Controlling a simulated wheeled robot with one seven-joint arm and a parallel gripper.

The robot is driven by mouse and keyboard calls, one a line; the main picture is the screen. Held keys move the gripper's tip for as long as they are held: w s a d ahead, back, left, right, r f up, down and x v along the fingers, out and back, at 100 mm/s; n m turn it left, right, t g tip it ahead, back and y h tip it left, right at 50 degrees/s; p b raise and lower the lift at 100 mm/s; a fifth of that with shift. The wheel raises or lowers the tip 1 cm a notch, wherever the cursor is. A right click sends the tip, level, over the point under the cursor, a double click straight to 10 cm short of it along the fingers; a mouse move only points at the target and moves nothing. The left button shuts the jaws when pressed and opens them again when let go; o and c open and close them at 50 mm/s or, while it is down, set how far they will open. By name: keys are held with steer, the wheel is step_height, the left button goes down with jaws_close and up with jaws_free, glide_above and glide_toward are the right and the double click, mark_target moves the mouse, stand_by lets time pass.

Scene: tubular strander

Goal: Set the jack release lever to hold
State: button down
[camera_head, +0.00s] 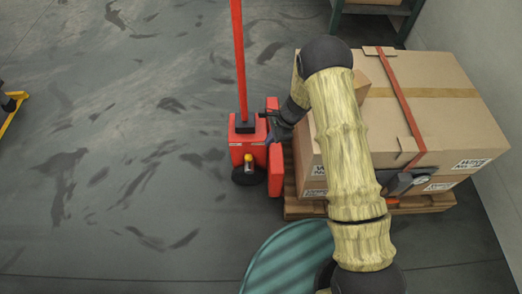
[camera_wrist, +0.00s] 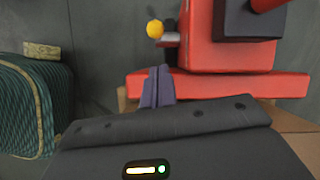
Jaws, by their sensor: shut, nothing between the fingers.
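The red jack (camera_head: 243,150) stands on the floor just left of the boxes, its long red handle (camera_head: 239,60) rising upright. A small yellow knob (camera_head: 248,162) sits low on its near side. In the wrist view the yellow ball knob (camera_wrist: 155,29) is at the upper middle, beside the red jack body (camera_wrist: 232,45), with a short grey stem next to it. I take it for the release lever's end; its setting cannot be read. My gripper (camera_wrist: 158,72) is shut and empty, its tips below the knob in the picture and apart from it. In the head view my gripper (camera_head: 272,128) is beside the jack's right side.
Strapped cardboard boxes (camera_head: 440,75) stand on a wooden pallet (camera_head: 300,210) right of the jack. The floor left of the jack is open.

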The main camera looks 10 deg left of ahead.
mark_target(249, 160)
steer(key=b+x, duration=0.4)
steer(key=x, duration=0.6)
steer(key=shift+w+r, duration=0.15)
steer(key=shift+r, duration=0.05)
